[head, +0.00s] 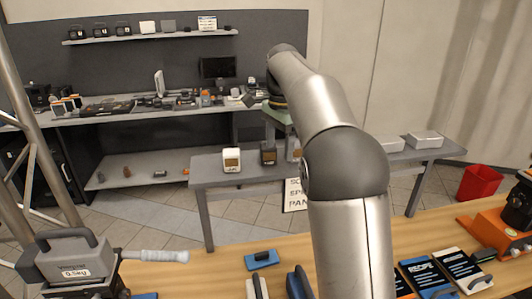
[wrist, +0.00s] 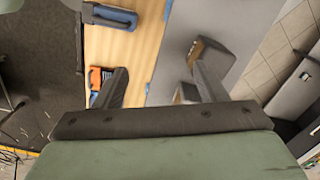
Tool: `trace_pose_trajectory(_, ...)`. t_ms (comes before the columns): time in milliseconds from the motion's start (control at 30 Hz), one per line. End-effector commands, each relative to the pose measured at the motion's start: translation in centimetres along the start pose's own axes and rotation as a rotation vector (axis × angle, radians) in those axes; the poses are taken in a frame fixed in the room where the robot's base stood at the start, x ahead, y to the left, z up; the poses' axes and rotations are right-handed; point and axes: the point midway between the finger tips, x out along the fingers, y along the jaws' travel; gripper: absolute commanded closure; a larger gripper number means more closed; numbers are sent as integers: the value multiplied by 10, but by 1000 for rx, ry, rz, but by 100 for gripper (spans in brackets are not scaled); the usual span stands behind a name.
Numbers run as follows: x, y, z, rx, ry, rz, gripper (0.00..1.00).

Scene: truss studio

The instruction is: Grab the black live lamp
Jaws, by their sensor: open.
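A small dark box with a tan face (head: 268,156) stands on the grey table beside a white box with a similar face (head: 232,160). The dark one looks like the black live lamp, but its label is too small to read. My gripper is over this table in the head view, with its green-grey hand (head: 278,112) above the dark box and its fingers hard to make out. In the wrist view my gripper (wrist: 160,86) is open, its fingers apart with nothing held. A dark block with a tan face (wrist: 208,52) shows by the right finger, partly hidden.
The grey table (head: 205,205) also carries pale boxes (head: 424,140) at its right. A red bin (head: 480,182) stands on the floor.

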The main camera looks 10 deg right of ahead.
Motion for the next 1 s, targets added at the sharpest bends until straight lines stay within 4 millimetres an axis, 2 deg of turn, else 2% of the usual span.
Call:
trace_pose_trajectory(33,-3,-17,-4,68,4,-1,35)
trace_pose_trajectory(100,-9,-34,-8,170,8,0,35)
trace_pose_trajectory(300,-16,-62,-9,386,21,1,35)
trace_pose_trajectory(467,-15,-67,-7,451,25,0,35)
trace_pose_trajectory(867,7,-67,-8,455,25,-1,35)
trace_pose_trajectory(1000,26,-66,-8,454,24,1,35)
